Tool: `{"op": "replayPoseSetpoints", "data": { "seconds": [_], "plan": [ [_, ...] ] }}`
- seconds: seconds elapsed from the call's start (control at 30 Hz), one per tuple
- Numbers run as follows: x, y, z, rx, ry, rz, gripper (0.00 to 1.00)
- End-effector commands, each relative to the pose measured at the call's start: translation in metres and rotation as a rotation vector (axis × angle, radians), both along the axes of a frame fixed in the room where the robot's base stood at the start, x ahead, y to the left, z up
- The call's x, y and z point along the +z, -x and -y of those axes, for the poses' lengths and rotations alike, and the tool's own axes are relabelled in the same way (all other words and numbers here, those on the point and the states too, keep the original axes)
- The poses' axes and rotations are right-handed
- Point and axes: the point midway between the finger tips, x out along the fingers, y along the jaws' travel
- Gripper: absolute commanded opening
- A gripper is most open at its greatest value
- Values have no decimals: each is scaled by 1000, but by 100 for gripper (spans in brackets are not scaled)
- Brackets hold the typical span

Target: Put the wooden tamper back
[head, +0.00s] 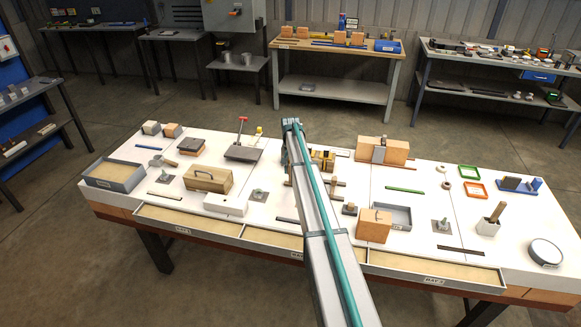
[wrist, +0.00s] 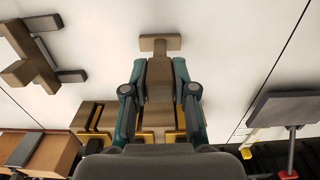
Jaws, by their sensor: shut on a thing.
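In the wrist view my gripper (wrist: 157,75) has its two teal fingers closed on the brown wooden tamper (wrist: 160,44). The tamper's shaft runs between the fingers and a flat crosspiece shows beyond the fingertips, over the white tabletop. I cannot tell whether the crosspiece touches the tabletop. In the head view my arm reaches over the middle of the white bench (head: 450,180) and hides most of the gripper and the tamper.
Yellow-banded wooden blocks (head: 322,160) stand close by the gripper. A brown wooden cross-shaped piece (wrist: 30,55) lies to the left in the wrist view. A red-handled plate tool (head: 242,152), a wooden box (head: 208,180) and an orange block (head: 374,227) stand around the arm.

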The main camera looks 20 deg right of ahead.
Motion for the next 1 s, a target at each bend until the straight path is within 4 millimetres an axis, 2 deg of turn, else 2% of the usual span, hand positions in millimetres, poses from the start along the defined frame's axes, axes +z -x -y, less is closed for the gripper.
{"op": "replayPoseSetpoints", "data": {
  "seconds": [0.33,0.37,0.5,0.8,1.0],
  "plan": [
    [-4,0,0,0,0,0,0],
    [-4,0,0,0,0,0,30],
    [-3,0,0,0,0,0,52],
    [-2,0,0,0,0,0,52],
    [10,0,0,0,0,2,52]
  ]
}}
